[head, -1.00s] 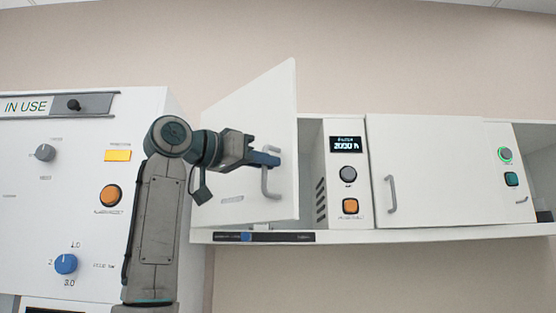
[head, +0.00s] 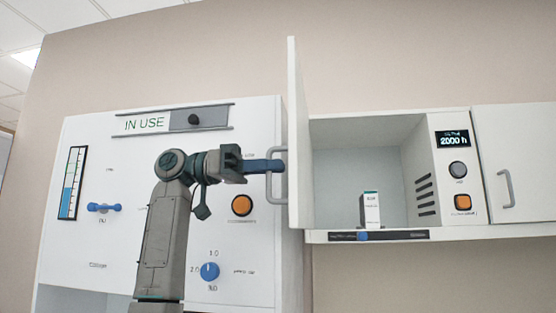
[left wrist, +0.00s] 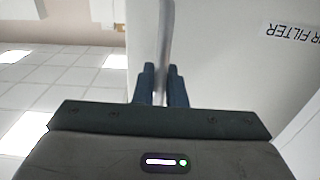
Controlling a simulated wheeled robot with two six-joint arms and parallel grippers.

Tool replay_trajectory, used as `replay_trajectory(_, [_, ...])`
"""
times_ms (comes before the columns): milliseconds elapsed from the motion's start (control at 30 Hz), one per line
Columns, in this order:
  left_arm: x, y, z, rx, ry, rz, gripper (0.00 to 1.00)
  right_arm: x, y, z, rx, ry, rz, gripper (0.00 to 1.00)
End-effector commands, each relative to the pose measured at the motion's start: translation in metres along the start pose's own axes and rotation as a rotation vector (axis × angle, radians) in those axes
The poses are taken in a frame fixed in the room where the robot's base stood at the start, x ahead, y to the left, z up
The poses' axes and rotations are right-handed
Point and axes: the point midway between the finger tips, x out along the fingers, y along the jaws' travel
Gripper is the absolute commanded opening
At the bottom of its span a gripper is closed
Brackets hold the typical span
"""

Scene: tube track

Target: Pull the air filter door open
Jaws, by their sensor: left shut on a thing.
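The air filter door (head: 298,140) is a white panel that stands wide open, seen almost edge-on in the head view. Its grey bar handle (head: 270,184) is on the face turned to the left. My left gripper (head: 276,166) is shut on this handle. In the left wrist view the blue fingers (left wrist: 160,88) close around the handle bar (left wrist: 166,45), and the door face (left wrist: 225,60) carries the upside-down word "FILTER". The open compartment (head: 335,160) shows a small white box (head: 371,210) standing on its floor. My right gripper is not in view.
A white panel (head: 120,240) marked "IN USE" with knobs and an orange button (head: 242,205) stands behind my left arm. Right of the compartment are a display (head: 453,140), a grey button, an orange button (head: 462,202) and a second, closed door (head: 530,165).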

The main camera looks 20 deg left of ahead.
Motion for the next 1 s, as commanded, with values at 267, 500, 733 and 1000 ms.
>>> replay_trajectory(267, [-0.0109,-0.0046,0.0009,-0.001,-0.002,-0.002,0.0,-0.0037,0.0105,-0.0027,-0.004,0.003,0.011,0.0])
replay_trajectory(500, [-0.0119,-0.005,0.0012,-0.001,-0.002,-0.002,0.0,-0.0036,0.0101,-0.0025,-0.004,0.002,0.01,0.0])
replay_trajectory(733, [-0.0117,-0.0049,0.0011,-0.001,-0.002,-0.002,0.2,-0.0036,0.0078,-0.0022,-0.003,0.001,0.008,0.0])
replay_trajectory(1000, [-0.0117,-0.0047,0.0006,-0.001,-0.001,-0.002,0.26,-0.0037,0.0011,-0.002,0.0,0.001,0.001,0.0])
